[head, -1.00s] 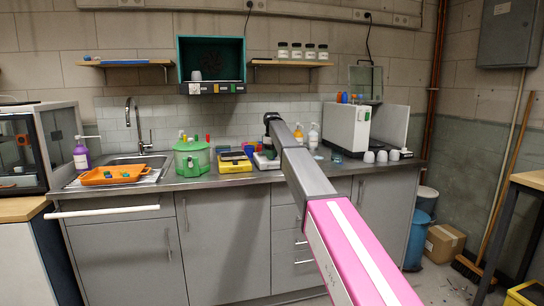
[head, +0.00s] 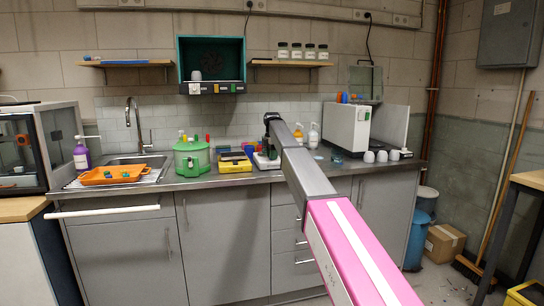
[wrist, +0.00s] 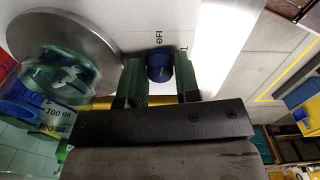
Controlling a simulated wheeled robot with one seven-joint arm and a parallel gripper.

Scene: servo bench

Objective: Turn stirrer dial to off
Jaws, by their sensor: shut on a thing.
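The stirrer (head: 263,164) is a small white unit on the bench, mostly hidden behind my arm in the head view. In the wrist view its white top (wrist: 105,22) carries a round grey plate (wrist: 62,40) and a blue dial (wrist: 160,68). The dial sits between the green fingers of my gripper (wrist: 160,78), which is shut on it. Black lettering, seemingly OFF and partly cut off, is printed just beyond the dial, with a small mark beside it. I cannot tell where the dial points.
A yellow scale (head: 235,165) and a green round container (head: 191,158) stand left of the stirrer. White cups (head: 381,157) stand to the right.

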